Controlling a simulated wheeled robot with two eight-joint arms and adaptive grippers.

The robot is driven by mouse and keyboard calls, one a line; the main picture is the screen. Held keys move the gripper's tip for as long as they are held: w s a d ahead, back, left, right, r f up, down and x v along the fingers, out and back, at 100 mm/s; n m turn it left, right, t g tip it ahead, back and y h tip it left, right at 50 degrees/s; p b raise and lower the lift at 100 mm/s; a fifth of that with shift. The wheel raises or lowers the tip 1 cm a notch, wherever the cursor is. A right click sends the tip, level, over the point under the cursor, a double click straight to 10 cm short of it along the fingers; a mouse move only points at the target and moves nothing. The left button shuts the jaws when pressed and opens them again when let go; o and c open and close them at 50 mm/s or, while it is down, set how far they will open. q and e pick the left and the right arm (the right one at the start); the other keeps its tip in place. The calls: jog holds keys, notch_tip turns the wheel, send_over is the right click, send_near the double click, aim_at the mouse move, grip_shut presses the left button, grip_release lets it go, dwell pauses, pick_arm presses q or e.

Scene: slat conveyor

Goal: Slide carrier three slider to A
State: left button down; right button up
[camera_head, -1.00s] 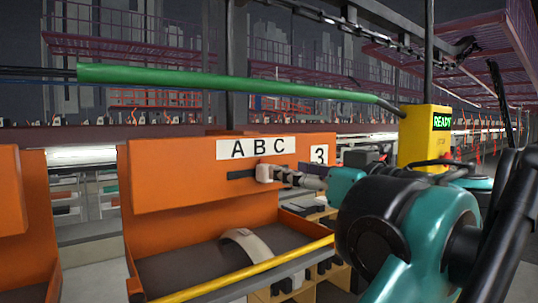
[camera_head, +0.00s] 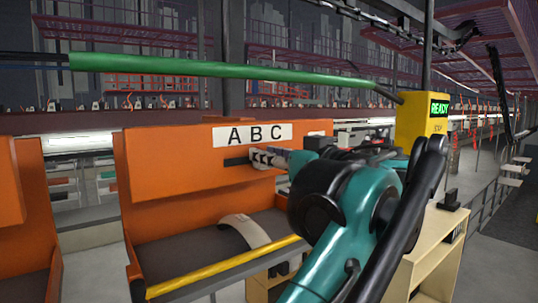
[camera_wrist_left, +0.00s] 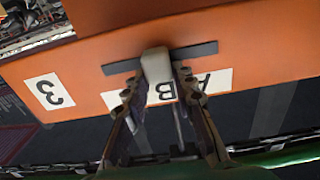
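Carrier three is an orange panel (camera_head: 165,175) with a white strip (camera_head: 252,134) lettered A B C. The strip and the 3 label (camera_wrist_left: 48,92) appear upside down in the left wrist view. A dark horizontal slot (camera_head: 236,161) runs under the letters. The pale slider (camera_wrist_left: 156,67) sits in this slot around B. My left gripper (camera_wrist_left: 158,76) has one finger on each side of the slider, and the fingertips seem to touch it. In the head view the left gripper (camera_head: 268,158) is at the slot, partly covering the slider. My right gripper is not in view.
The carrier has a tray below with a yellow front bar (camera_head: 225,267) and a grey curved band (camera_head: 245,231) in it. Another orange carrier (camera_head: 35,220) stands at left. A yellow box (camera_head: 421,122) reading READY hangs at right. A green bar (camera_head: 220,70) crosses above.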

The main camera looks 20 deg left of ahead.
pick_arm(q)
jog(key=shift+s+a, duration=0.85)
jog(key=shift+s, duration=0.2)
jog(key=shift+s+a, duration=0.85)
jog(key=shift+s, duration=0.2)
jog(key=shift+w+d, duration=0.1)
jog(key=shift+d, duration=0.05)
jog(key=c, duration=1.7)
grip_release()
jog(key=o, duration=0.5)
jog(key=shift+s+a, duration=0.2)
jog(key=shift+s+d, duration=0.15)
jog(key=shift+d, duration=0.35)
send_near(234, 154)
jog(key=v, duration=0.6)
jog(key=shift+s+a, duration=0.1)
jog(key=shift+s, duration=0.15)
